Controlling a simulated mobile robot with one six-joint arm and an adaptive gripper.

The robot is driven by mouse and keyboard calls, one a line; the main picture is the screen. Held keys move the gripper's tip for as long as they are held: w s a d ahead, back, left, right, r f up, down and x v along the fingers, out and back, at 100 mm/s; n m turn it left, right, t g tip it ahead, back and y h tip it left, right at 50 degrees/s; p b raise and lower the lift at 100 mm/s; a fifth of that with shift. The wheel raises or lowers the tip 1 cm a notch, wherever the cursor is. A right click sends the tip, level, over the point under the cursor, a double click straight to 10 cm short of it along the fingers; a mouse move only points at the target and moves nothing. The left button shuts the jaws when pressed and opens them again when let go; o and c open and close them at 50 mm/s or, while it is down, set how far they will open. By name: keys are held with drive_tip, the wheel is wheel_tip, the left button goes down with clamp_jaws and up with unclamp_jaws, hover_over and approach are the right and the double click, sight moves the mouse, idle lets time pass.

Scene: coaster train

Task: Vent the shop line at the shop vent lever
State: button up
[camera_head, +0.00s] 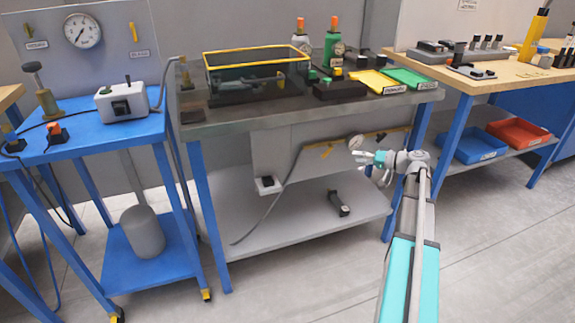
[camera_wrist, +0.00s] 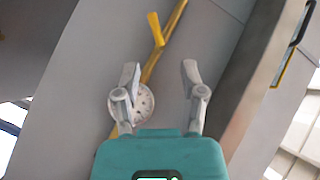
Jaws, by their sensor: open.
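A yellow lever (camera_wrist: 156,30) stands out from a yellow pipe (camera_wrist: 173,22) in the wrist view, on a grey panel. A round white gauge (camera_wrist: 146,101) sits lower on that pipe, partly hidden by my left finger. My gripper (camera_wrist: 160,72) is open and empty, with the lever ahead of the gap between its fingers, apart from them. In the head view my gripper (camera_head: 364,158) is in front of the panel under the middle bench, beside the gauge (camera_head: 356,142). A yellow lever (camera_head: 327,150) shows there to its left. No readable label confirms which is the shop vent lever.
The middle bench top (camera_head: 240,121) overhangs the panel, and a grey lower shelf (camera_head: 290,224) lies below. A blue cart (camera_head: 90,135) stands left; its back panel holds another gauge (camera_head: 83,31) and yellow lever (camera_head: 133,32). A wooden bench (camera_head: 500,75) stands right. Floor in front is clear.

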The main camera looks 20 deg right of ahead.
drive_tip(key=s+a+r+g+h+p, duration=0.1)
drive_tip(key=s+a+r+g+p, duration=0.1)
drive_tip(key=a+p, duration=0.4)
drive_tip(key=s+a+r+g+h+p, duration=0.1)
drive_tip(key=a+p, duration=0.5)
drive_tip(key=a, duration=0.6)
drive_tip(key=s+a+r+g+h+p, duration=0.1)
drive_tip(key=s+a+r+g+p, duration=0.3)
drive_tip(key=a, duration=0.5)
drive_tip(key=shift+a+r+n+g+p, duration=0.2)
drive_tip(key=shift+n+g+p, duration=0.2)
drive_tip(key=shift+g+p, duration=0.7)
drive_tip(key=shift+c, duration=1.4)
drive_tip(key=s+a+f+n+g+h, duration=0.2)
drive_tip(key=s+a+f+h, duration=0.2)
drive_tip(key=s+h, duration=0.3)
drive_tip(key=shift+s+a+n+h, duration=0.3)
drive_tip(key=shift+s+a, duration=0.1)
drive_tip(key=shift+s, duration=0.8)
